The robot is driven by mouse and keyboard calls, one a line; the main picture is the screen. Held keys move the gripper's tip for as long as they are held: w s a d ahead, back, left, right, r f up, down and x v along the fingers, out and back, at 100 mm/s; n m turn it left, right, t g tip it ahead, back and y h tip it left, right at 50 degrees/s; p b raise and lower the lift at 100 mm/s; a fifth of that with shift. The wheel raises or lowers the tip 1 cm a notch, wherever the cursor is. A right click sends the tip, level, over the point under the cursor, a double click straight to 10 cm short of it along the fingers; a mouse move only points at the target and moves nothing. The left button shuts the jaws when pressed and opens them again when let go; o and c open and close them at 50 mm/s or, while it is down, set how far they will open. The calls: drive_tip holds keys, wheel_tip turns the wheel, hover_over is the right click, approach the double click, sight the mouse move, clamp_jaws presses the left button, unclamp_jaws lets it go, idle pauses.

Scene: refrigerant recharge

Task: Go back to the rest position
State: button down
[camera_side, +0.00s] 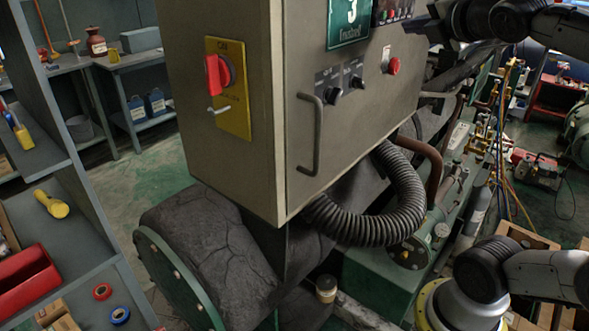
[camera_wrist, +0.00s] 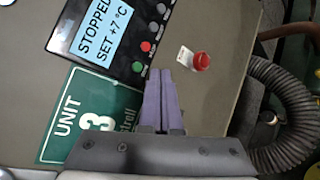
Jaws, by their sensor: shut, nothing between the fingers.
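My gripper (camera_wrist: 160,74) shows in the wrist view with its two purple fingers together and nothing between them. Its fingertips appear in front of the grey cabinet face (camera_wrist: 215,100), between the control panel (camera_wrist: 118,38) and the red push button (camera_wrist: 201,61). I cannot tell whether they touch the face. The panel display reads "STOPPED SET +7 °C". In the side view my arm comes in at the top right, with its dark wrist (camera_side: 455,20) close to the cabinet's upper right edge; the fingers are not clear there.
The cabinet (camera_side: 230,130) carries a red rotary switch (camera_side: 217,75) on a yellow plate, a door handle (camera_side: 310,135) and black knobs (camera_side: 334,95). A ribbed black hose (camera_side: 385,215) bends out below it. A grey shelf (camera_side: 75,190) stands at the left. Brass valves (camera_side: 480,130) and hoses are at the right.

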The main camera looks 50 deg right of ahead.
drive_tip(key=s+a+f+m+g+y, duration=0.3)
drive_tip(key=a+f+m, duration=0.5)
drive_tip(key=f, duration=0.4)
drive_tip(key=s+a+f+m+g+y, duration=0.3)
drive_tip(key=s+a+f+m+y, duration=0.2)
drive_tip(key=f, duration=0.6)
drive_tip(key=s+a+m, duration=0.2)
drive_tip(key=a+m, duration=0.1)
drive_tip(key=m, duration=0.1)
drive_tip(key=shift+a+f+g+y, duration=0.15)
drive_tip(key=shift+f+g+y, duration=0.15)
drive_tip(key=shift+f, duration=0.1)
